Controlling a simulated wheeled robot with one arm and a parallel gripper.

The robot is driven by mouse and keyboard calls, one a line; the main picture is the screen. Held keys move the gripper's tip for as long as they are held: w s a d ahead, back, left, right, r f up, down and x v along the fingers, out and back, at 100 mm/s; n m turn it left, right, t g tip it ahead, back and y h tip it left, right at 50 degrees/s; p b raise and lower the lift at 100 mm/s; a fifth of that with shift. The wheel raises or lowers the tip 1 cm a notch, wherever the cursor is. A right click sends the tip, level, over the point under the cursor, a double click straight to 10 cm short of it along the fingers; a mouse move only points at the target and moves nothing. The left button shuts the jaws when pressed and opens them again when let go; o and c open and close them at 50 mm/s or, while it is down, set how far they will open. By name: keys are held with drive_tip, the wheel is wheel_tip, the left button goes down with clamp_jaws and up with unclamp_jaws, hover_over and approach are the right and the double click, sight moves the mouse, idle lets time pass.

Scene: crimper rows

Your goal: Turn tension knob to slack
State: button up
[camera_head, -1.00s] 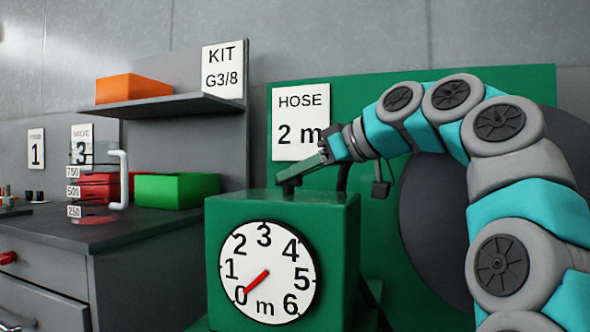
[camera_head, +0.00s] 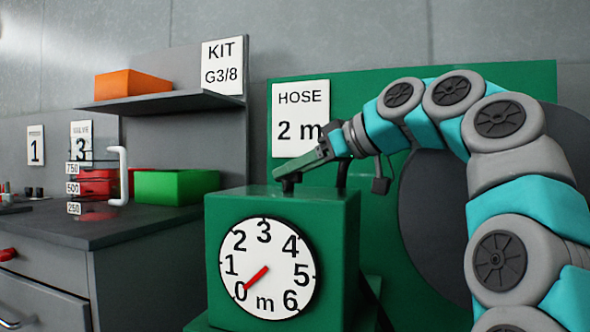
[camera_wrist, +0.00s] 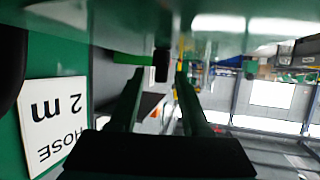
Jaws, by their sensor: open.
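A green box (camera_head: 282,196) carries a white dial (camera_head: 264,300) marked 0 to 6 m, its red needle (camera_head: 255,278) pointing near 0. A short black knob (camera_head: 288,187) stands on the box's top and also shows in the wrist view (camera_wrist: 161,66). My gripper (camera_head: 290,170) reaches over the box top from the right, at the knob. In the wrist view, which is upside down, its two open fingers (camera_wrist: 160,78) lie on either side of the knob, with gaps visible. The head view partly hides the knob behind the fingers. I see no tension or slack marking.
A "HOSE 2 m" sign (camera_head: 300,118) hangs on the green panel (camera_head: 440,88) behind the box. A dark round reel (camera_head: 425,215) sits behind my arm. A grey counter (camera_head: 95,228) with a green bin (camera_head: 177,187) stands at left, below a shelf with an orange bin (camera_head: 130,85).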

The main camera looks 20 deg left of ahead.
drive_tip(key=p+v, duration=0.1)
drive_tip(key=v, duration=0.6)
drive_tip(key=shift+s+d+r, duration=0.1)
drive_tip(key=shift+s+d, duration=0.05)
drive_tip(key=shift+d, duration=0.2)
drive_tip(key=shift+o, duration=0.3)
